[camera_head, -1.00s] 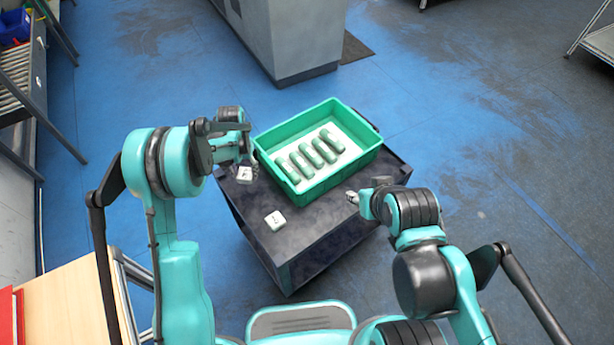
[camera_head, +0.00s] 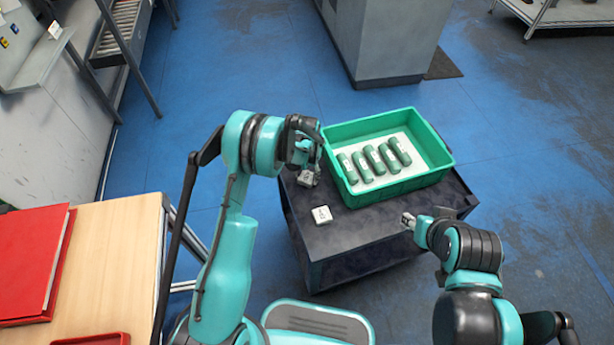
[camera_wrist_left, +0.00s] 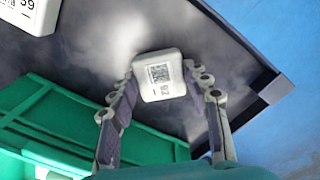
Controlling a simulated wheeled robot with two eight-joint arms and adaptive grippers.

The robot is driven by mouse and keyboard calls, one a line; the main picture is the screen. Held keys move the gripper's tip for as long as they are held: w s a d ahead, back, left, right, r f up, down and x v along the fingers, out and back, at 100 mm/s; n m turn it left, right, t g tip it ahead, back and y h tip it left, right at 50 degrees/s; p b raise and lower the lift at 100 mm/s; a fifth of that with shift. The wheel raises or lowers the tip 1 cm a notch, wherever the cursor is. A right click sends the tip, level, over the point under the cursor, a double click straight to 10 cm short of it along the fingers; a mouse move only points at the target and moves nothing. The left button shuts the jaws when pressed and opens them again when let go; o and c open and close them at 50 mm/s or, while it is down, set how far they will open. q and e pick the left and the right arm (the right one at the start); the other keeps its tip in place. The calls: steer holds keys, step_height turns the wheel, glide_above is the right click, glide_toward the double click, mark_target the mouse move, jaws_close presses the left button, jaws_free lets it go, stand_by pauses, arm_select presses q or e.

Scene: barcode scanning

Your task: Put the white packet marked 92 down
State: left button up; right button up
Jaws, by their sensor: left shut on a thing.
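The white packet marked 92 (camera_wrist_left: 160,76) is between the two fingers of my left gripper (camera_wrist_left: 160,88), which is shut on it. The packet's printed code and number face the left wrist camera. In the head view the packet (camera_head: 308,180) shows small under my left gripper (camera_head: 306,170), over the left part of the dark cart top (camera_head: 352,228), left of the green crate. I cannot tell whether it touches the top. My right gripper (camera_head: 408,220) is over the cart's front right; its finger opening is too small to make out.
A second white packet (camera_head: 321,214), marked 59 in the left wrist view (camera_wrist_left: 30,14), lies nearer the cart's front. The green crate (camera_head: 440,170) holds several green-and-white items. The cart's front middle is clear. A wooden table (camera_head: 130,240) with a red folder stands at left.

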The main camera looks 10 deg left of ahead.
arm_select(q)
steer(key=shift+f, duration=0.15)
steer(key=o, duration=1.3)
steer(key=shift+c, duration=0.2)
